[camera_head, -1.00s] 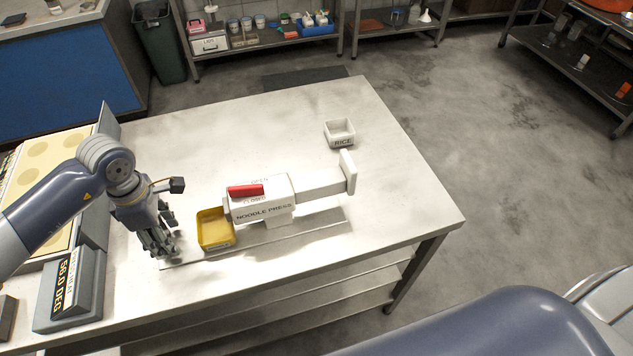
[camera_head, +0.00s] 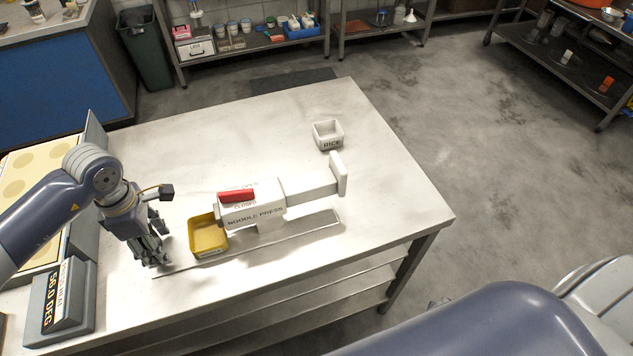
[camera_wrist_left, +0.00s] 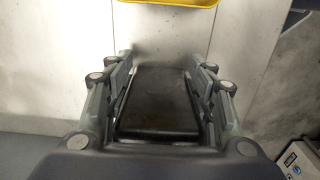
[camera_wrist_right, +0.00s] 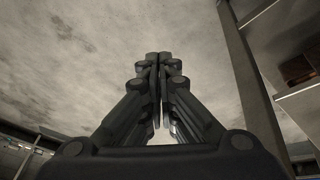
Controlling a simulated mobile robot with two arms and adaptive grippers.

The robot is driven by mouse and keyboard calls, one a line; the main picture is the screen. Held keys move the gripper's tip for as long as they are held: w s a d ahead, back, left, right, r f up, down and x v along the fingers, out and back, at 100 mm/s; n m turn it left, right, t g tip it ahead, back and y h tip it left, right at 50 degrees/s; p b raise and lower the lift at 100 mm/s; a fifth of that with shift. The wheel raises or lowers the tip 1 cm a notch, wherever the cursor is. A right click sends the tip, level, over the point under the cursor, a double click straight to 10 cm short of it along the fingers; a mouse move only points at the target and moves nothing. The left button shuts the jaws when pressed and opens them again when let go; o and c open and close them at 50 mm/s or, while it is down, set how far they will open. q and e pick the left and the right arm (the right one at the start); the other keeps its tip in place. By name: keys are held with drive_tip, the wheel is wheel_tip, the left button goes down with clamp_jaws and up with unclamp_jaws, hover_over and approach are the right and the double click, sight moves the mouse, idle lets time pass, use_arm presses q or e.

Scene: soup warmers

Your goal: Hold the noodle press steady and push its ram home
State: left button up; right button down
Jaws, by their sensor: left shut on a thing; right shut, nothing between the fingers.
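The white noodle press (camera_head: 252,206) stands on a long flat base plate (camera_head: 300,230) on the steel table. Its ram (camera_head: 308,187) sticks out to the right and ends in an upright white end plate (camera_head: 339,174). A red lever (camera_head: 236,196) lies on top by the lettering. A yellow tray (camera_head: 208,238) sits at the press's left end.
A white rice box (camera_head: 327,135) stands behind the ram's end plate. A warmer with a display (camera_head: 67,290) is at the left. The table's right edge is near the ram. Shelves line the back wall. The table's right part is clear.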

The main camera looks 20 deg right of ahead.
drive_tip(key=w+d+r+m+h, duration=0.2)
drive_tip(key=w+d+r+m, duration=0.35)
drive_tip(key=d+r, duration=0.3)
drive_tip(key=w+d+r+m+h, duration=0.2)
drive_tip(key=w+d+r+m, duration=0.2)
drive_tip(key=d+r+m, duration=0.35)
drive_tip(key=w+d+r+m+t+h, duration=0.1)
drive_tip(key=w+r+m, duration=0.3)
drive_tip(key=r, duration=0.5)
drive_tip(key=w+d+r+m+t, duration=0.1)
drive_tip(key=w+r+m, duration=0.1)
drive_tip(key=w+r, duration=0.6)
drive_tip(key=w+a+r+n+t+y, duration=0.1)
drive_tip(key=w+a+r+t+y, duration=0.15)
drive_tip(key=w+a+r, duration=0.55)
drive_tip(key=w+a+r+n+t+y, duration=0.1)
drive_tip(key=w+a+r+y, duration=0.2)
drive_tip(key=a+r, duration=0.8)
drive_tip(key=s+a+r+n+y, duration=0.2)
drive_tip(key=s+a+r+n, duration=0.25)
drive_tip(key=a, duration=0.55)
drive_tip(key=s+a+r+n+y, duration=0.2)
drive_tip(key=s+a+r+n, duration=0.3)
drive_tip(key=a, duration=0.5)
drive_tip(key=w+f+m, duration=0.1)
drive_tip(key=w+f, duration=0.2)
drive_tip(key=f, duration=0.8)
drive_tip(key=shift+f, duration=0.3)
